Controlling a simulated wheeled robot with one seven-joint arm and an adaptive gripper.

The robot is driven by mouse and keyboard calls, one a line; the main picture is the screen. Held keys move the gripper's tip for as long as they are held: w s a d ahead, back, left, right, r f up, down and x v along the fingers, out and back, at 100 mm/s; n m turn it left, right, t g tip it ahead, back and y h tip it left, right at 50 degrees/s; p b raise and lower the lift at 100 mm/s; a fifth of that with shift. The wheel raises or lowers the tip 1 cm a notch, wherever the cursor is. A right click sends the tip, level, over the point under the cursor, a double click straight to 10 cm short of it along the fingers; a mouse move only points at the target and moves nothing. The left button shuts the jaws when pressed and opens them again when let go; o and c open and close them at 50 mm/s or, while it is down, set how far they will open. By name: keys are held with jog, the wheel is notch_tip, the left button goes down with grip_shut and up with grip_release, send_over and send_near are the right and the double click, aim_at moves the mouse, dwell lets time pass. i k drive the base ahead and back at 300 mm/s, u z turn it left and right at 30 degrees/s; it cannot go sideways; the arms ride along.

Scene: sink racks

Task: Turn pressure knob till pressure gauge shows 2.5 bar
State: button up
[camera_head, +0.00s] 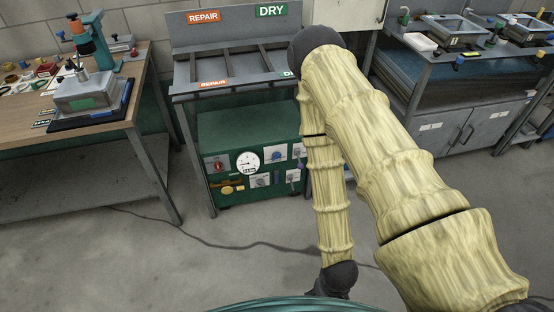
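A green machine (240,131) stands on the floor below the grey rack. Its front panel carries a round white pressure gauge (247,162); the needle is too small to read surely. A blue knob (276,152) on a white plate sits just right of the gauge; it looks like the pressure knob, but its label is not legible. My arm bends from the lower right up over the rack and down again. My gripper (332,288) is a dark shape at the bottom centre, well in front of the panel and apart from it. Its fingers are not clear.
A red switch (217,164) and brass fittings (228,189) are left on the panel. My arm covers the machine's right edge. A wooden workbench (141,92) stands left, a sink counter (470,72) right. A dark cable (220,243) crosses the otherwise open floor.

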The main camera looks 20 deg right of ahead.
aim_at(276, 155)
jog(key=u, duration=1.1)
jog(key=i, duration=0.35)
jog(key=z, duration=1.25)
